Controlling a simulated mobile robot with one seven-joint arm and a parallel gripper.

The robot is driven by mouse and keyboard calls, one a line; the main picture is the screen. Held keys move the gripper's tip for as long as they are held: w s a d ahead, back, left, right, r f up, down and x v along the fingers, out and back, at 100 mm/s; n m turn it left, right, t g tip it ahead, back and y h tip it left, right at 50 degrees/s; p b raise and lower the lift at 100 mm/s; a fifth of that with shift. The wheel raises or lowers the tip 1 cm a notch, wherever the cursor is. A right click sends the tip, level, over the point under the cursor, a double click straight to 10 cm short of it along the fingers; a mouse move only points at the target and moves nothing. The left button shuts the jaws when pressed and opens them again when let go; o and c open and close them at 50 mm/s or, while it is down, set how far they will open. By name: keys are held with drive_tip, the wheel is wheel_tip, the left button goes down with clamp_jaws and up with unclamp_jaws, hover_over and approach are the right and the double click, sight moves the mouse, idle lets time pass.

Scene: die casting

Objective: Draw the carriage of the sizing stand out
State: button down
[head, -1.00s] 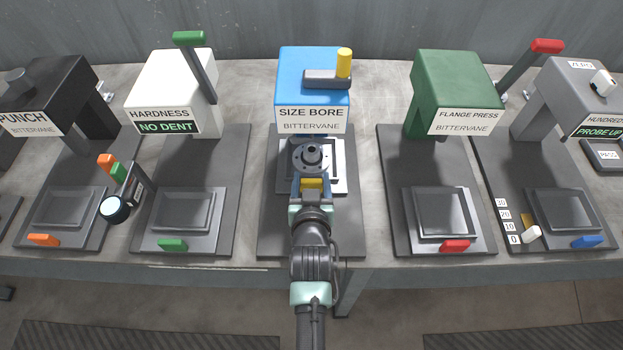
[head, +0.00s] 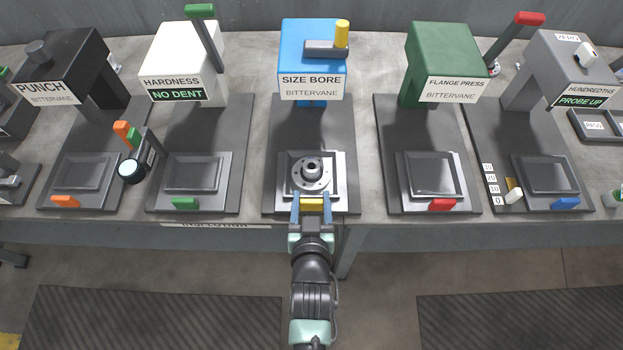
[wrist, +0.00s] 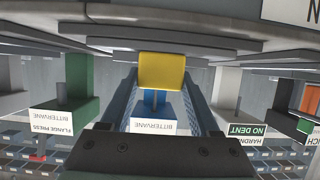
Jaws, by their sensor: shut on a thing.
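The sizing stand (head: 311,65) is the blue machine labelled SIZE BORE, in the middle of the head view. Its carriage (head: 336,188) is a grey plate near the front end of the stand's dark base, clear of the blue head. A round flanged metal part (head: 311,173) sits on the carriage. My gripper (head: 311,207) is shut on the carriage's yellow handle (head: 312,203) at the front edge. The yellow handle (wrist: 162,72) also shows between my fingers in the wrist view.
The white hardness stand (head: 184,60) is to the left and the green flange press (head: 440,60) to the right, each with its own plate. A dark handheld device (head: 140,155) lies between the left stands. Open floor lies in front of the bench.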

drive_tip(key=shift+s+f, duration=0.15)
drive_tip(key=shift+c, duration=2.2)
unclamp_jaws()
drive_tip(key=o, duration=0.3)
drive_tip(key=shift+s, duration=0.2)
drive_tip(key=shift+w, duration=0.15)
drive_tip(key=v, duration=1.3)
